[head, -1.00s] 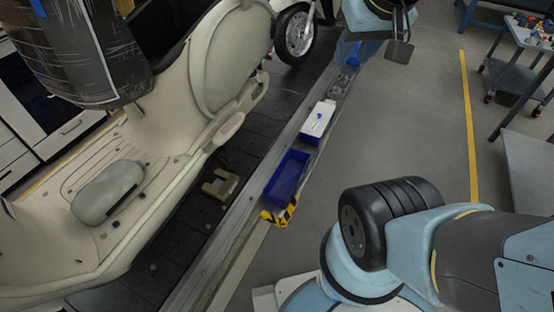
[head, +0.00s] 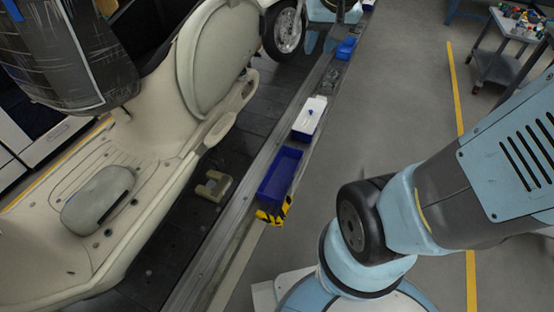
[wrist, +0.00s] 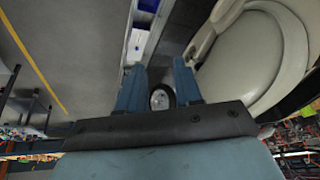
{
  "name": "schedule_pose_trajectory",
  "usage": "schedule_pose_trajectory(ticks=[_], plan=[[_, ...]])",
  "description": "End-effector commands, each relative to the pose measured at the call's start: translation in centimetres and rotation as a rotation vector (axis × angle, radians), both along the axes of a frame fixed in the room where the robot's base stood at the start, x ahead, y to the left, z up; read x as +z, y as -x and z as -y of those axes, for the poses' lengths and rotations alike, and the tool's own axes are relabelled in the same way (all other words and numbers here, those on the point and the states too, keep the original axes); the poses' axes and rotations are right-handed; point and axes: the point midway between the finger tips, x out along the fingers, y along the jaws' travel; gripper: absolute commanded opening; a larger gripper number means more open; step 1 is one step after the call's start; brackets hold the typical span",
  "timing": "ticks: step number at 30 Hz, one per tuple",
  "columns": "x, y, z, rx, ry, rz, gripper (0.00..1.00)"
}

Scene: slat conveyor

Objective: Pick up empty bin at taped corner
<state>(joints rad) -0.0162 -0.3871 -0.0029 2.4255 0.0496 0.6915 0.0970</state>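The empty blue bin (head: 279,175) sits on the ledge along the conveyor's edge, its inside bare. Yellow-and-black tape (head: 275,211) marks its near corner and the ledge there. In the wrist view, a blue bin at the top edge (wrist: 148,5) looks like the same one, partly cut off. My gripper (wrist: 158,78) is open, its two blue fingers apart with nothing held between them. It is well away from the blue bin. In the head view, only light-blue and dark parts of my arm's end show at the top edge, beyond the bins.
A white-topped bin (head: 309,118) stands just beyond the blue bin, and another blue bin (head: 346,48) farther along. A cream scooter body (head: 130,190) fills the left. A beige block (head: 214,186) lies on the conveyor.

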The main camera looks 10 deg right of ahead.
Motion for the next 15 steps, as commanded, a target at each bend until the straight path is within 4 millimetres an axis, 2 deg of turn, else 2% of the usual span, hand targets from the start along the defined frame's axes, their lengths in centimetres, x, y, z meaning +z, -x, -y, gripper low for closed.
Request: schedule_pose_trajectory(ticks=[1,6,15], plan=[[-1.0,-1.3,-0.1,-0.011,-0.007,-0.015,0.34],[-4.3,-5.2,-0.4,-0.052,-0.031,-0.048,0.34],[-11.5,-11.2,-0.8,-0.133,-0.063,-0.103,0.34]])
